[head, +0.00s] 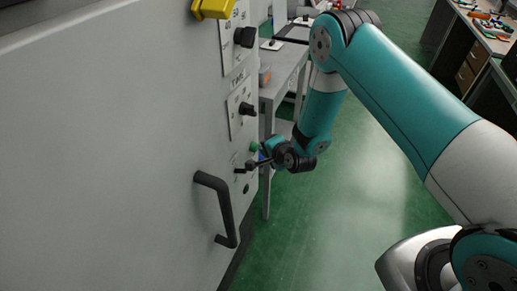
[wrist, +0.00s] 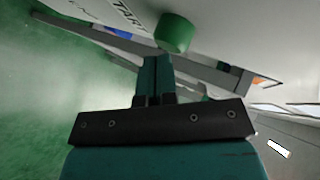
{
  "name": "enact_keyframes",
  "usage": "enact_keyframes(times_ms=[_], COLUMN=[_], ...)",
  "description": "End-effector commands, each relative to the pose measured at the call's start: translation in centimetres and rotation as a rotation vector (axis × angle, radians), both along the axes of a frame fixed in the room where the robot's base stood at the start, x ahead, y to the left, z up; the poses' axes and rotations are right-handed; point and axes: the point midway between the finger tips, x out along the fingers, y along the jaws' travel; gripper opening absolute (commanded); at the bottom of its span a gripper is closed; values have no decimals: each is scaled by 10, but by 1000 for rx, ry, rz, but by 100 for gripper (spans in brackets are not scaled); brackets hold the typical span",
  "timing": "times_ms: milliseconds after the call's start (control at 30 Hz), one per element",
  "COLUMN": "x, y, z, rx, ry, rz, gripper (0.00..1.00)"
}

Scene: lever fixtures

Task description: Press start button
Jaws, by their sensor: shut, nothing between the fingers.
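The green start button (head: 254,147) sticks out from the light grey machine front, low on its right edge. In the wrist view the green button (wrist: 174,33) is a round cap beside printed letters reading "TART". My gripper (head: 259,161) is at the panel, just below the green button in the head view. In the wrist view my gripper (wrist: 156,62) has its fingers shut together and empty, with the tips close to the button's edge. I cannot tell whether they touch it.
A black handle (head: 225,208) juts from the machine at lower left. Black knobs (head: 245,37) (head: 247,109) and a yellow part (head: 212,8) sit higher up. A grey table (head: 284,72) stands behind. The green floor (head: 350,200) to the right is clear.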

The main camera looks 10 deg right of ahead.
Motion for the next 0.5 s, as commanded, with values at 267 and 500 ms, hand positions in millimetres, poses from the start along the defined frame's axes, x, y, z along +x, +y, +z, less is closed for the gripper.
enact_keyframes(times_ms=[267, 500], x=[-9, -11], y=[-13, -14], z=[-1, -1], rx=[0, -2], ry=[2, 1], rz=[-2, -2], gripper=[0, 0])
